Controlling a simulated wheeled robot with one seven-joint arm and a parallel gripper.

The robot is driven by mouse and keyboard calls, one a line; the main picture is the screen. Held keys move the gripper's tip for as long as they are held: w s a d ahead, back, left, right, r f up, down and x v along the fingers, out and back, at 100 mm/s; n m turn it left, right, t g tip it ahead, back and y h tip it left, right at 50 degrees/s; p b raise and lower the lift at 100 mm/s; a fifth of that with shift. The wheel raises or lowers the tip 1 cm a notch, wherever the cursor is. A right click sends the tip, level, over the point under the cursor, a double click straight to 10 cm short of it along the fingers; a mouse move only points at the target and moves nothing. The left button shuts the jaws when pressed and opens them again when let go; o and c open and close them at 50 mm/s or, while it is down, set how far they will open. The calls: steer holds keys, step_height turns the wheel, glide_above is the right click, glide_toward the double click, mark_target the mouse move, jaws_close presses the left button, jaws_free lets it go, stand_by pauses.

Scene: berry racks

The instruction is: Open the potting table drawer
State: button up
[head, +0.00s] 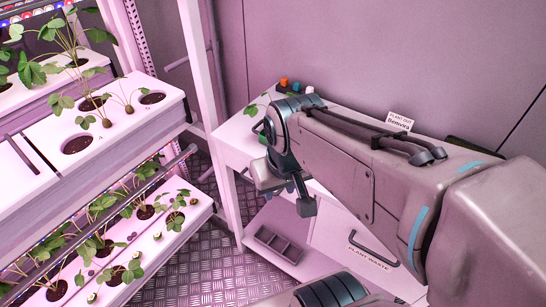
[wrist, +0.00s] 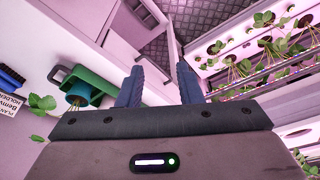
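The white potting table (head: 238,140) stands at the middle right in the head view, largely covered by my arm. Its top also shows at the left of the wrist view (wrist: 25,50). I cannot clearly make out the drawer or its handle; my arm hides much of the table's front. My gripper (wrist: 160,78) is open in the wrist view, with two blue fingers apart and nothing between them. In the head view it is near the table's front edge, partly hidden by my arm.
A "PLANT WASTE" panel (head: 369,258) with a dark handle is low on the table, beside a shelf with a grey tray (head: 277,243). A green object (wrist: 85,90) is on the tabletop. Plant racks (head: 170,103) stand on the left; metal floor (head: 195,268) lies between.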

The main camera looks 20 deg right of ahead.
steer(key=w+f+n+g+h+b, duration=0.1)
steer(key=w+f+n, duration=0.25)
steer(key=w, duration=0.55)
steer(key=w+f+n+g+h+b, duration=0.1)
steer(key=w+f+n+b, duration=0.15)
steer(key=w+f, duration=0.45)
steer(key=shift+n, duration=0.5)
steer(key=w+f, duration=0.1)
steer(key=f, duration=0.3)
steer(key=w+d+f, duration=0.1)
steer(key=f, duration=0.2)
steer(key=w+d+f, duration=0.1)
steer(key=f, duration=0.3)
steer(key=shift+w+f+p, duration=0.1)
steer(key=shift+f+p, duration=0.25)
steer(key=shift+p, duration=0.05)
jaws_close()
